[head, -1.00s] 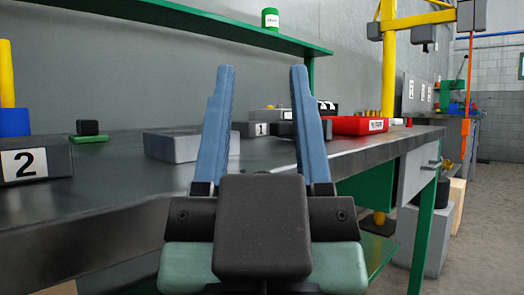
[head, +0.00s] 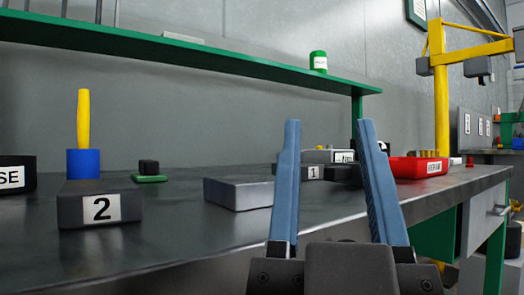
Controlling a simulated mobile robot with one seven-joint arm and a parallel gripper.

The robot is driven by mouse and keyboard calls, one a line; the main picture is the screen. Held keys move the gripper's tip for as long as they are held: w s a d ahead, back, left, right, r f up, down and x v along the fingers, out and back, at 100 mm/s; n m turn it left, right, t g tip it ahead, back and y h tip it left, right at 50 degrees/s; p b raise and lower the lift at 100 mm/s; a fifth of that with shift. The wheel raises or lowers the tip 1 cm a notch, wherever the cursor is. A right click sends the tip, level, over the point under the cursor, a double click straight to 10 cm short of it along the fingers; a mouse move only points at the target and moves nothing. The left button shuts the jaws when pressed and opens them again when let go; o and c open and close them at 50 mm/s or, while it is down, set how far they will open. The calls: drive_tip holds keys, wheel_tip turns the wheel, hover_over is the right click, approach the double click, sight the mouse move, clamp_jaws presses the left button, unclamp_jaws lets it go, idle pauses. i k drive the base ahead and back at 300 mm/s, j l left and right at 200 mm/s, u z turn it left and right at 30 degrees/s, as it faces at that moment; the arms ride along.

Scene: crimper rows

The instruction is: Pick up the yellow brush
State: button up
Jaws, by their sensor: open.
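A yellow rod (head: 83,120), which looks like the brush handle, stands upright in a blue holder (head: 83,164). The holder is on or just behind a dark block marked "2" (head: 99,207) on the left of the dark workbench (head: 168,234). No bristles show. My gripper (head: 326,124) is open and empty, with its two blue fingers raised in the front, right of the middle. It is well to the right of the yellow rod and nearer the camera.
A grey slab (head: 239,193), a dark block marked "1" (head: 313,172) and a red bin (head: 419,168) stand further right on the bench. A small black block on a green base (head: 149,171) sits near the holder. A green shelf (head: 215,56) runs above.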

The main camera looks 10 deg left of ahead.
sight(83, 109)
drive_tip(key=k+l+u, duration=0.15)
drive_tip(key=k+u, duration=0.6)
drive_tip(key=u, duration=0.25)
